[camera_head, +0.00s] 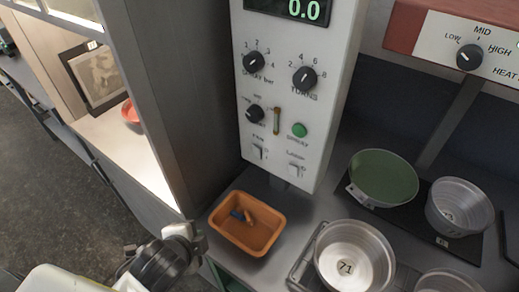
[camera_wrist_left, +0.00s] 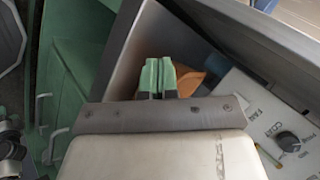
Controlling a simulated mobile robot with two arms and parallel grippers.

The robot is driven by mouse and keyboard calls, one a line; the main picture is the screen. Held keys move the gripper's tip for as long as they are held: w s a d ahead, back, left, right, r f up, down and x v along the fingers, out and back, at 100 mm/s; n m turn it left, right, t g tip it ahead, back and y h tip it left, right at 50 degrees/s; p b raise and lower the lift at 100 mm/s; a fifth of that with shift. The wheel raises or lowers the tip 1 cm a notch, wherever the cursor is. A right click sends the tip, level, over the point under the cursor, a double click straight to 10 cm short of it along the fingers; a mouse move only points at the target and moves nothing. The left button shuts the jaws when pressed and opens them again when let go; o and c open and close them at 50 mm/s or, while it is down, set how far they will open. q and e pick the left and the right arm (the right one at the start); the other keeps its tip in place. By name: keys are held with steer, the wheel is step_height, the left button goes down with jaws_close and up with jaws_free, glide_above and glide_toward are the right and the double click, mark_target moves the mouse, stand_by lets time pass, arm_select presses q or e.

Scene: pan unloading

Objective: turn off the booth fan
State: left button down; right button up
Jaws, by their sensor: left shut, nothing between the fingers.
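The white control panel (camera_head: 283,100) stands upright in the middle of the head view. Its fan switch (camera_head: 260,152), a small pale toggle under a label that seems to read FAN, sits low on the left. A similar lamp switch (camera_head: 295,170) is to its right. I cannot tell which way either is set. My left gripper (camera_head: 197,236) is below and left of the panel, apart from it. In the left wrist view its green-padded fingers (camera_wrist_left: 158,77) are shut and empty, with part of the panel (camera_wrist_left: 275,125) at right. My right gripper is not in view.
An orange tray (camera_head: 228,240) with small items lies between my left gripper and the panel. The panel also has dials, a brass lever (camera_head: 276,121) and a green button (camera_head: 299,130). Metal pans (camera_head: 354,262) and a green-coated pan (camera_head: 384,177) stand at right. A lit booth (camera_head: 125,140) is at left.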

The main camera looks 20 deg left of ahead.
mark_target(257, 149)
arm_select(q)
steer(key=r+m, duration=0.1)
steer(key=w+m+t, duration=0.1)
steer(key=m, duration=0.1)
steer(key=r+m+t, duration=0.1)
steer(key=shift+w+a+r+m, duration=0.2)
steer(key=shift+a+r+m, duration=0.15)
steer(key=shift+m, duration=0.05)
steer(key=w+d+r+m+t+h, duration=0.2)
steer(key=r+m+h, duration=0.1)
steer(key=m, duration=0.8)
steer(key=w+d+r+m+t+h, duration=0.2)
steer(key=r+m, duration=0.3)
steer(key=m, duration=0.5)
steer(key=shift+w+r+m+h, duration=0.15)
steer(key=shift+r+m+h, duration=0.25)
steer(key=shift+h, duration=0.2)
steer(key=shift+d, duration=0.1)
steer(key=shift+w, duration=0.1)
steer(key=p+x, duration=0.1)
steer(key=x, duration=0.3)
steer(key=r+p+x, duration=0.1)
steer(key=p+x, duration=0.1)
steer(key=x, duration=0.3)
steer(key=p+x, duration=0.1)
steer(key=x, duration=0.3)
steer(key=shift+w+d+r+p, duration=0.15)
steer(key=shift+w+p, duration=0.15)
steer(key=shift+w, duration=0.15)
